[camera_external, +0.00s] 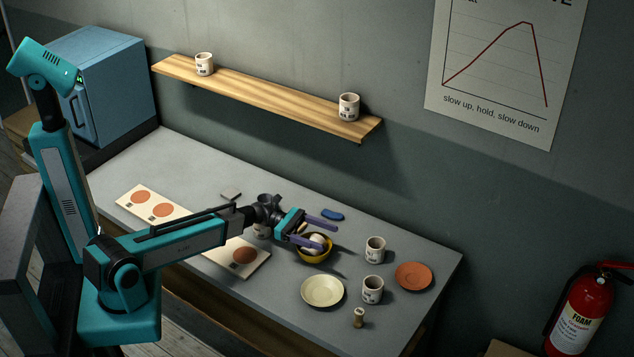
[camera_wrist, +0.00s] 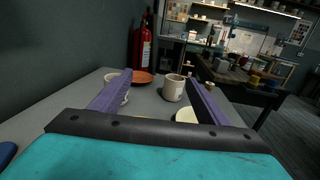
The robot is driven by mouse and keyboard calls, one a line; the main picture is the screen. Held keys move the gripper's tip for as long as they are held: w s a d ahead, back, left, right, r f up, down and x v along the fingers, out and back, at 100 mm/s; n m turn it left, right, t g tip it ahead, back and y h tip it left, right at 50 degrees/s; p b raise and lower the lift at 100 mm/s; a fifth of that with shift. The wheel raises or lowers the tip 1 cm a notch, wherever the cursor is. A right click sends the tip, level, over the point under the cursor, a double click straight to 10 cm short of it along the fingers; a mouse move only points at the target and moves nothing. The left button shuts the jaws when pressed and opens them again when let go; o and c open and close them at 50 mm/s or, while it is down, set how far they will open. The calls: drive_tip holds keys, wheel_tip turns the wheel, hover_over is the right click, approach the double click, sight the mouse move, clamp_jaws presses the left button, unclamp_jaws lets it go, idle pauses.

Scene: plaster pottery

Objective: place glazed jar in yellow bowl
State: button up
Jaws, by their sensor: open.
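The yellow bowl (camera_external: 314,260) stands on the grey table below my gripper in the outside view. A pale rounded thing (camera_external: 317,241) shows in it, partly covered by a finger; I cannot tell whether it is the glazed jar. In the wrist view only a sliver of yellow (camera_wrist: 139,118) shows above the gripper's body. My gripper (camera_external: 330,238) is open, with two purple fingers spread above the bowl. The wrist view shows nothing held between the fingertips (camera_wrist: 158,80).
Two printed cups (camera_external: 375,250) (camera_external: 372,290), a cream dish (camera_external: 322,291), an orange saucer (camera_external: 413,275) and a small corked-looking piece (camera_external: 358,318) stand to the right. A blue piece (camera_external: 333,214) lies behind. Cards (camera_external: 243,257) lie left. A shelf (camera_external: 270,97) hangs above.

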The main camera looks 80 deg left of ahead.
drive_tip(key=b+v, duration=0.3)
drive_tip(key=v, duration=0.8)
drive_tip(key=shift+s+a+b, duration=0.25)
drive_tip(key=shift+s+b, duration=0.1)
drive_tip(key=shift+b, duration=0.05)
idle(0.4)
